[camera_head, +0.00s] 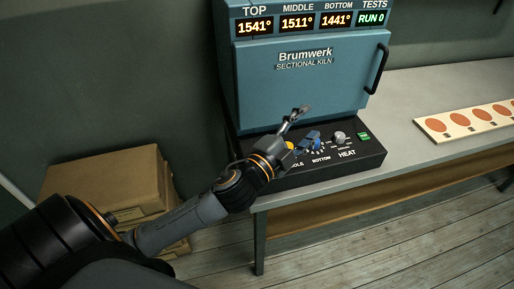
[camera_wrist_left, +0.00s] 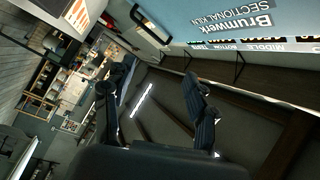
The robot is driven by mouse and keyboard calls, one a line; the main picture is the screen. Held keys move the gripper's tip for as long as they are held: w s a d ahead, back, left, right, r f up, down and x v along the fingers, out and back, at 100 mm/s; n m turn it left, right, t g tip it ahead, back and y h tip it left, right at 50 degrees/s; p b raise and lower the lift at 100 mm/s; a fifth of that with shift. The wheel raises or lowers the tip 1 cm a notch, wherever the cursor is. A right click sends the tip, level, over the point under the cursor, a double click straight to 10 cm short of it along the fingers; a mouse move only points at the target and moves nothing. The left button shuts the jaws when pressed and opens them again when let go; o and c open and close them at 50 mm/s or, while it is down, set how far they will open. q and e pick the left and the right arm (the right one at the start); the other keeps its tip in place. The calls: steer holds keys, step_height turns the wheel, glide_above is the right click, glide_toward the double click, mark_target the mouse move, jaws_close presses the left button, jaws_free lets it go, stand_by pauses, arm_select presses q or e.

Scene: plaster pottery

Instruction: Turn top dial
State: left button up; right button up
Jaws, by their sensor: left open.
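The blue kiln (camera_head: 300,80) stands on the bench, with a black control panel (camera_head: 362,160) at its foot. My left gripper (camera_head: 304,123) is over the left part of this panel, its fingers apart. In the left wrist view the gripper (camera_wrist_left: 152,105) is open, with nothing seen between its fingers. The top dial is not visible; my gripper and wrist cover the panel's left end. A yellow knob (camera_head: 290,145) shows beside the gripper. A grey heat dial (camera_head: 339,137) is farther right. Contact with any dial cannot be told.
The kiln displays (camera_head: 296,22) read TOP 1541°, MIDDLE 1511°, BOTTOM 1441° and RUN 0. A green button (camera_head: 363,136) is at the panel's right. A pale board with orange discs (camera_head: 470,120) lies on the bench (camera_head: 400,110). Cardboard boxes (camera_head: 105,180) stand at left.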

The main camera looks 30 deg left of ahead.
arm_select(q)
steer(key=d+r+m+g+h, duration=0.35)
steer(key=m+h, duration=0.25)
steer(key=m, duration=0.4)
steer(key=d+r+m+g+h, duration=0.3)
steer(key=d+m+h, duration=0.3)
steer(key=m, duration=0.4)
steer(key=s+a+f+m+g+y, duration=0.2)
steer(key=a+f+m+g+y, duration=0.4)
steer(key=a+f+m+g, duration=0.4)
steer(key=s+a+y, duration=0.1)
steer(key=a+y, duration=0.5)
steer(key=a, duration=1.1)
steer(key=shift+m, duration=0.4)
steer(key=p+x, duration=0.1)
steer(key=x, duration=0.3)
steer(key=p+x, duration=0.1)
steer(key=x, duration=0.3)
steer(key=p+x, duration=0.1)
steer(key=x, duration=0.3)
steer(key=shift+w+d+f, duration=0.1)
steer(key=shift+d+f, duration=0.1)
steer(key=shift+d, duration=0.25)
steer(key=shift+t, duration=0.25)
steer(key=c, duration=1.1)
